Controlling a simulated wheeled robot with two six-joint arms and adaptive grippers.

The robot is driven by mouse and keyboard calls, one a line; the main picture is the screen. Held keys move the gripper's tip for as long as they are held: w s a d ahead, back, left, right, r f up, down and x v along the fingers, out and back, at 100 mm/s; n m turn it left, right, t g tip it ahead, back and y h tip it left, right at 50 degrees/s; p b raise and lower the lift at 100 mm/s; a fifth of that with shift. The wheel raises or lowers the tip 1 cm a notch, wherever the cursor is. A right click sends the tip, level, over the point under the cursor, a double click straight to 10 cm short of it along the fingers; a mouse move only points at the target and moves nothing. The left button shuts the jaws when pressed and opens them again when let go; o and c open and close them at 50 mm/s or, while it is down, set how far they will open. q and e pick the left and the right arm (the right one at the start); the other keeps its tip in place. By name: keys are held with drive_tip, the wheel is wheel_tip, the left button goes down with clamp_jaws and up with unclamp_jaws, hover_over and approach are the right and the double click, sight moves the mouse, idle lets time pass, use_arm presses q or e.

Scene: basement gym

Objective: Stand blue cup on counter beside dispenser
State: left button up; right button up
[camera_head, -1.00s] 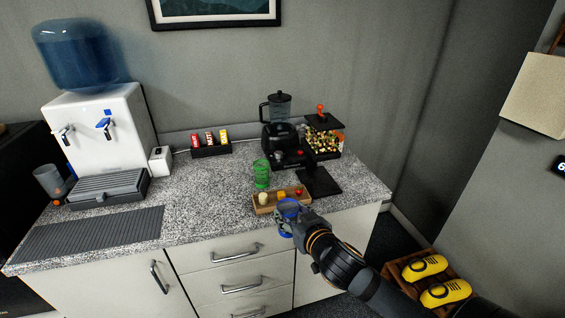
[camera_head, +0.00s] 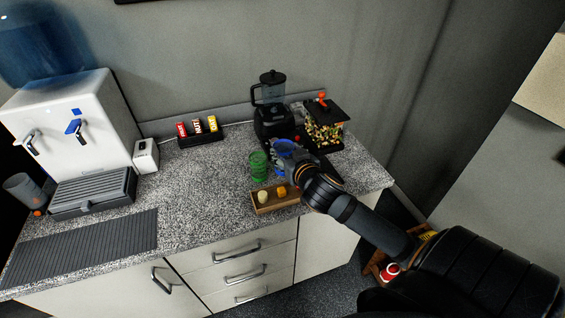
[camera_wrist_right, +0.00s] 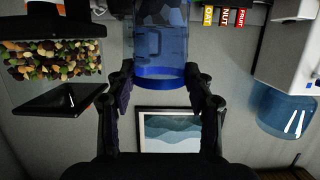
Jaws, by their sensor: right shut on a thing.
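The blue cup (camera_head: 286,146) is see-through and held in my right gripper (camera_head: 292,158), over the back right of the speckled counter (camera_head: 205,190). In the right wrist view the blue cup (camera_wrist_right: 160,72) sits between the two fingers, which touch its sides. Its exact height over the counter is hard to tell. The white water dispenser (camera_head: 100,108) with a blue bottle stands at the counter's left, well away from the cup. My left gripper is not in view.
A green glass (camera_head: 258,167) and a wooden tray (camera_head: 272,206) are close to my right gripper. A blender (camera_head: 270,100) and a nut container (camera_head: 325,128) stand behind. A snack bar holder (camera_head: 200,138) and grey mat (camera_head: 85,245) lie leftward. The counter's middle is clear.

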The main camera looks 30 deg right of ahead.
sight(286, 147)
drive_tip(key=w+d+f, duration=0.1)
drive_tip(key=w, duration=0.1)
drive_tip(key=w+d+f, duration=0.1)
drive_tip(key=w+d, duration=0.1)
drive_tip(key=w, duration=0.1)
drive_tip(key=shift+w+f+p, duration=0.3)
drive_tip(key=shift+w+f, duration=0.05)
drive_tip(key=shift+f, duration=0.05)
drive_tip(key=w+f, duration=0.1)
drive_tip(key=f, duration=0.2)
drive_tip(key=w+d+f, duration=0.1)
drive_tip(key=f, duration=0.1)
drive_tip(key=w+d+f+p, duration=0.1)
drive_tip(key=f, duration=0.2)
drive_tip(key=shift+w+f, duration=0.25)
drive_tip(key=shift+f, duration=0.1)
drive_tip(key=o, duration=1.6)
drive_tip(key=shift+f, duration=0.15)
drive_tip(key=shift+c, duration=0.2)
